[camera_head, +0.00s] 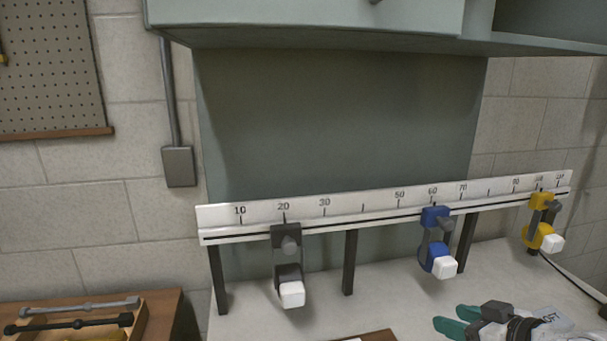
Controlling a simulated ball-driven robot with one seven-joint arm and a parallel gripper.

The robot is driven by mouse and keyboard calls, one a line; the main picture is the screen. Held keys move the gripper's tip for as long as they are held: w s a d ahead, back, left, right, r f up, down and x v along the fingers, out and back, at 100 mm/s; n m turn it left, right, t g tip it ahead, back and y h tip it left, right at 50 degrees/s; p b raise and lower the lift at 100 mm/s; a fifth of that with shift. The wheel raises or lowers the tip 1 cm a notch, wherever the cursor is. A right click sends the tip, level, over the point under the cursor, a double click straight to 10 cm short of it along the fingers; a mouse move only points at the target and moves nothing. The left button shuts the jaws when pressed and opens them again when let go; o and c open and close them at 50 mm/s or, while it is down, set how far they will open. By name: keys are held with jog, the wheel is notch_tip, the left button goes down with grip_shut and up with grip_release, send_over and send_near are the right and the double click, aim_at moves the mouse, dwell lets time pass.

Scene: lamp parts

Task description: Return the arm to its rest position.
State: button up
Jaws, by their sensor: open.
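My gripper (452,318) shows at the bottom right, with two teal fingers pointing left. The fingers are apart and nothing shows between them. Its grey body is cut off by the lower edge of the picture. It is in front of the white rail with a number scale (340,206), apart from it. A black clamp (287,240), a blue clamp (435,218) and a yellow clamp (541,201) hang on the rail, each with a white block at its lower end.
The rail stands on dark posts (349,262) on a pale bench (385,292). A wooden tray (139,325) with dark and grey rods is at the lower left. A grey-green cabinet (310,22) overhangs the bench. A brown edge (378,336) shows at bottom centre.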

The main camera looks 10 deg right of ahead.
jog(key=s+a+f+g, duration=0.1)
jog(key=s+a+f, duration=0.1)
jog(key=s+f, duration=0.2)
jog(key=s+a+f+m+g+h, duration=0.1)
jog(key=s+a+f+g, duration=0.1)
jog(key=f, duration=0.4)
jog(key=s+a+f+m+g, duration=0.1)
jog(key=s+a+f, duration=0.2)
jog(key=s+f, duration=0.2)
jog(key=shift+s+a+g, duration=0.35)
jog(key=shift+a+g, duration=0.05)
jog(key=s+f+g+h, duration=0.1)
jog(key=s+f+g, duration=0.2)
jog(key=s+f, duration=0.2)
jog(key=s+f+m+g, duration=0.1)
jog(key=s+f, duration=0.3)
jog(key=s, duration=0.8)
jog(key=shift+d+f+g+h, duration=0.35)
jog(key=shift+g+h, duration=0.05)
jog(key=shift+g, duration=0.5)
jog(key=shift+s, duration=0.1)
